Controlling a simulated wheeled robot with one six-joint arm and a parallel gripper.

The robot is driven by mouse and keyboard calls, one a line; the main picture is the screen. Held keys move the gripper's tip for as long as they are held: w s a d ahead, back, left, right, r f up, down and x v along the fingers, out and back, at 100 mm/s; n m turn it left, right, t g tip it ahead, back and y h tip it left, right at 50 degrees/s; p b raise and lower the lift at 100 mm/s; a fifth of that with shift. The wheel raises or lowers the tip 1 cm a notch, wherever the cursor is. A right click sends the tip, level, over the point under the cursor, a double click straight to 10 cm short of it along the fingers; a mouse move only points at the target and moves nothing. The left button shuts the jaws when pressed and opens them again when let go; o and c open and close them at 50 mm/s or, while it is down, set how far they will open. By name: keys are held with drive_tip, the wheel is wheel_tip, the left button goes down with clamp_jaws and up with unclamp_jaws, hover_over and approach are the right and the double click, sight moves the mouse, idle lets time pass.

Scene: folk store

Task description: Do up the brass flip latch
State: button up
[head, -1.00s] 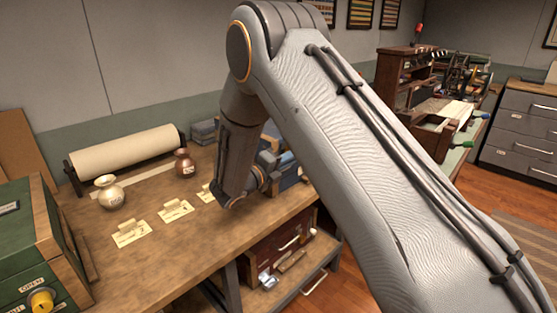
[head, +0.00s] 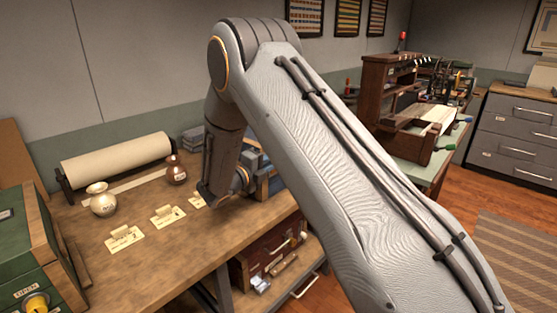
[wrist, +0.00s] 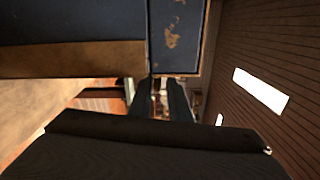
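A dark blue box (head: 268,186) stands on the workbench, partly hidden behind my arm's wrist in the head view. In the wrist view a blue box face (wrist: 70,22) with a brown edge strip fills the upper left, and a worn blue panel (wrist: 178,40) adjoins it. I cannot make out the brass flip latch in either view. My gripper (wrist: 160,92) shows in the wrist view as two dark fingers with a narrow gap between them, close below the box's edge. Nothing is seen between the fingers. In the head view the fingertips are hidden.
A paper roll (head: 115,158) lies at the back. A green box (head: 25,240) stands at the left.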

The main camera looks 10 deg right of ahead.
drive_tip(key=shift+o, duration=0.6)
drive_tip(key=shift+f, duration=0.1)
drive_tip(key=shift+s+a, duration=0.2)
drive_tip(key=b+v, duration=0.1)
drive_tip(key=v, duration=0.6)
drive_tip(key=shift+b, duration=0.4)
drive_tip(key=shift+s+a, duration=0.1)
